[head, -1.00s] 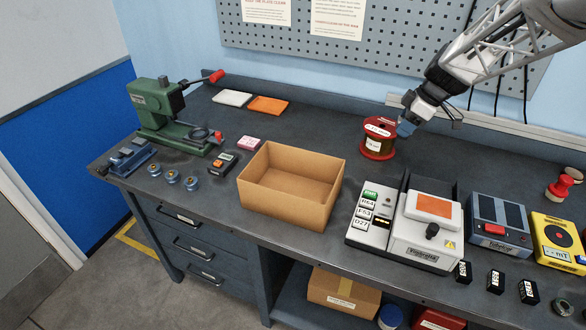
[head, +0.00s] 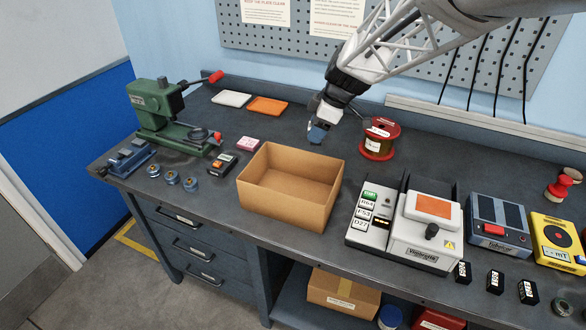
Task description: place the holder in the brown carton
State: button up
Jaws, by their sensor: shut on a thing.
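My gripper (head: 320,125) is shut on a small blue piece, the holder (head: 316,135), and hangs it above the bench. It is behind the brown carton (head: 278,205) in the picture, above and beyond its back right rim. The carton stands open at the top on the bench, and the part of its inside that shows looks empty. The gripper's fingers are small here and partly hidden by the wrist.
A red spool (head: 379,138) stands close to the right of my gripper. A white and grey machine (head: 423,232) stands right of the carton. A green press (head: 160,112) and small blue rolls (head: 172,176) are at left. White and orange trays (head: 267,106) lie at the back.

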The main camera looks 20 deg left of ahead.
jog(key=n, duration=0.1)
send_over(292, 184)
jog(key=s+a, duration=0.2)
jog(key=s, duration=0.3)
jog(key=shift+g, duration=0.3)
notch_tip(292, 184, down, 5)
jog(key=shift+w+a, duration=0.1)
jog(key=shift+f, duration=3.15)
jog(key=shift+f, duration=0.1)
jog(key=shift+f, duration=1.75)
jog(key=shift+f, duration=0.1)
